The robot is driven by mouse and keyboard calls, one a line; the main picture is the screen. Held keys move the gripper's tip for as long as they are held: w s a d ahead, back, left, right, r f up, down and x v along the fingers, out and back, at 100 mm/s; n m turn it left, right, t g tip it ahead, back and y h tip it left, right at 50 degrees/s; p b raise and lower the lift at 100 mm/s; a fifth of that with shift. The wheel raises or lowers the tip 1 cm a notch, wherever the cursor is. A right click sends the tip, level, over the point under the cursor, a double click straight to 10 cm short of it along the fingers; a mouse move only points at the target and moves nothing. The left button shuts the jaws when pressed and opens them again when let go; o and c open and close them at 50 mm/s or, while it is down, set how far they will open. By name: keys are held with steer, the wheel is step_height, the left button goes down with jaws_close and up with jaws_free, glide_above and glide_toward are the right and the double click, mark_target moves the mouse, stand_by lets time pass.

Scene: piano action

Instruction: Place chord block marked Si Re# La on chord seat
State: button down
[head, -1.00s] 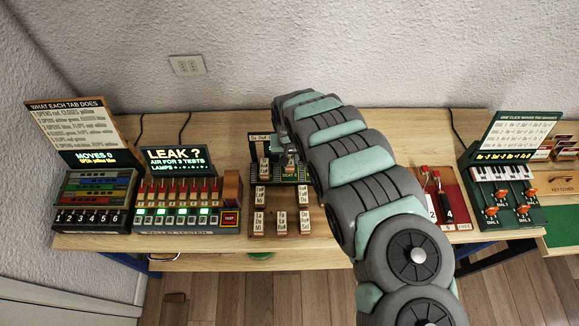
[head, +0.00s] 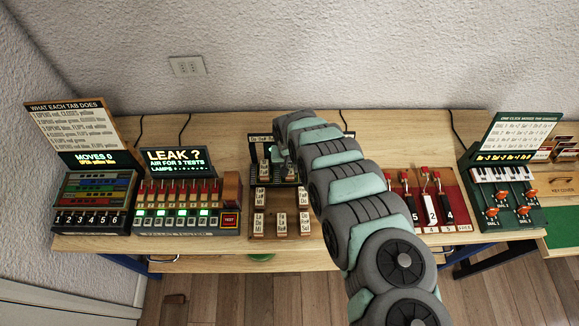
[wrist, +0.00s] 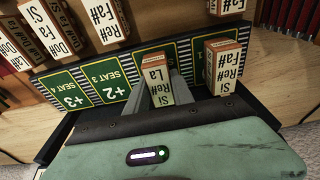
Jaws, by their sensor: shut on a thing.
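The block marked Si Re# La (wrist: 156,88) is upright between my gripper's fingers (wrist: 160,92) in the wrist view. It is over the green seat strip (wrist: 75,90), between the panel marked Seat 3 and another seated block. I cannot tell whether its base touches the strip. The seated block, marked Si Re# Fa# (wrist: 226,66), stands to the right, apart from the fingers. In the head view my gripper (head: 284,170) is low at the seat unit, and my arm hides the unit's right part.
Several other chord blocks (wrist: 102,22) stand in the wooden holder (head: 281,230) before the seats. The seat panels marked Seat 3 and Seat 4 are empty. A leak tester (head: 187,205) stands to the left, and a red lever board (head: 435,200) to the right.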

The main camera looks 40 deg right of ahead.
steer(key=c, duration=1.1)
jaws_free()
steer(key=shift+r, duration=0.5)
step_height(320, 180, up, 11)
steer(key=s+a+p, duration=0.1)
steer(key=p, duration=0.1)
steer(key=shift+s, duration=0.2)
steer(key=shift+a+r, duration=0.1)
steer(key=shift+a, duration=0.05)
